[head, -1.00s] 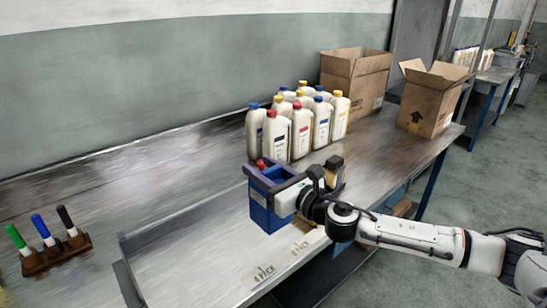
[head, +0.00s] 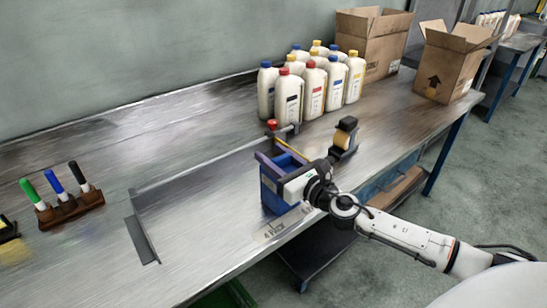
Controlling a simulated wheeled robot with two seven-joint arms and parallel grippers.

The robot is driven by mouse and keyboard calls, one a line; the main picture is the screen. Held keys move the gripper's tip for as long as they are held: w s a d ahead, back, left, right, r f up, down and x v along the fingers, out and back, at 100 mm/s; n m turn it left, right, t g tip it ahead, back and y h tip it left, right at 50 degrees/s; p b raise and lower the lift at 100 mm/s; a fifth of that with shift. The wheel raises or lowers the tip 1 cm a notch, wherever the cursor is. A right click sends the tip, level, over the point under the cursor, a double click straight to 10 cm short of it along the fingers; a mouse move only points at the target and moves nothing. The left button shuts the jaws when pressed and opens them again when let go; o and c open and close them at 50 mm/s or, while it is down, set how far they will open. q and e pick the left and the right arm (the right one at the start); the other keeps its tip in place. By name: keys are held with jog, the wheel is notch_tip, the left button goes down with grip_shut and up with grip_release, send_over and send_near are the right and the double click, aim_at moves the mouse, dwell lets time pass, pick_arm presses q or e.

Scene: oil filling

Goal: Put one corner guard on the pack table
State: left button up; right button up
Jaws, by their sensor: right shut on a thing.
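A blue angular piece (head: 271,192) with darker upper edges shows at the front middle of the metal table; it looks like the corner guard, but its full shape is partly hidden. My right gripper (head: 284,181) comes in from the right and is shut on it, covering its right side. I cannot tell whether the piece touches the tabletop. The pack table (head: 205,210) has a low-edged pale area with a "4 PACK" label at its front edge. My left gripper is not in view.
Several white bottles (head: 313,92) stand at the back. Two open cardboard boxes, one with an arrow (head: 443,75), stand at the back right. A tape dispenser (head: 343,141) is just beyond my gripper. A marker rack (head: 70,210) is at the left. The tabletop between is clear.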

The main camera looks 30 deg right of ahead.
jog(key=shift+f, duration=0.1)
jog(key=o, duration=1.4)
jog(key=s+d+b, duration=0.1)
jog(key=s+b, duration=0.1)
jog(key=s, duration=1)
jog(key=shift+r, duration=0.2)
